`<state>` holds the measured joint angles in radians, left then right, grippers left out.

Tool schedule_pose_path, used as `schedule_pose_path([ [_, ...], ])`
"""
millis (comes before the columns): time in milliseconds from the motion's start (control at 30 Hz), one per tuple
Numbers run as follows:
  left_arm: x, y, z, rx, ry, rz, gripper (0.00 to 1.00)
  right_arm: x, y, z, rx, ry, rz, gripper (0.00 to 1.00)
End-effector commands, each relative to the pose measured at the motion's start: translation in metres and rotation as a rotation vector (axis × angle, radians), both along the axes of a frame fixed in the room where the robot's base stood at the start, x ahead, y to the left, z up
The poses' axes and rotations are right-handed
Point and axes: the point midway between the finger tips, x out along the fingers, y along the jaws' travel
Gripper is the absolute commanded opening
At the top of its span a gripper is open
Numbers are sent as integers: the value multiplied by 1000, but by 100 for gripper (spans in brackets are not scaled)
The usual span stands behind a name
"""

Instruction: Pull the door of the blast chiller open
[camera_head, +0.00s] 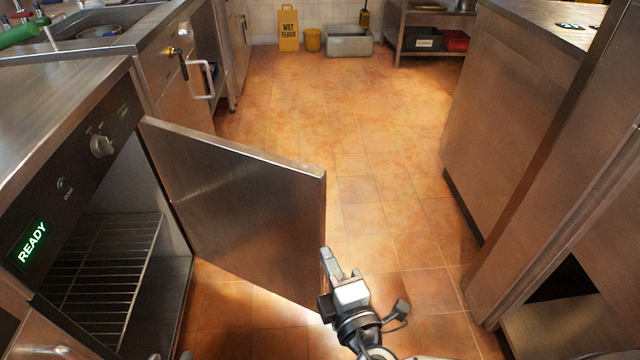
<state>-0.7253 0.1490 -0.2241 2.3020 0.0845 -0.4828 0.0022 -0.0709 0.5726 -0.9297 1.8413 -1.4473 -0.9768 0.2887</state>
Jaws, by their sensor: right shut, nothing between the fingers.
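The blast chiller (60,190) stands at the left, with a dark control panel and a green READY display. Its steel door (240,205) is swung wide open on the hinge side away from me and stands out over the floor. The dark inside with a wire rack (100,265) shows. My right gripper (328,262) is shut and empty. In the picture it is at the lower free edge of the door; whether it touches the door I cannot tell. My left gripper is not clearly in view.
A steel counter (500,130) and a tall cabinet run along the right. A sink unit (110,35) stands beyond the chiller. The tiled aisle (370,130) is clear.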

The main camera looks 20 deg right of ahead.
Motion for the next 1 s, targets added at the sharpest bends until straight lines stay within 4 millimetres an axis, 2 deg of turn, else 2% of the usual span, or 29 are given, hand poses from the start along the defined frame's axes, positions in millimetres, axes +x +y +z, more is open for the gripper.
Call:
schedule_pose_path([
  [167,-1,0,-1,1,8,2,36,20,-1,2,-11,-13,-3,0],
  [567,-1,0,0,0,8,2,36,103,-1,2,-8,-12,-3,0],
  [700,-1,0,1,0,9,3,36,116,-19,1,-12,-8,-4,0],
  [1000,-1,1,1,0,9,3,36,127,-30,0,-8,-7,-2,0],
])
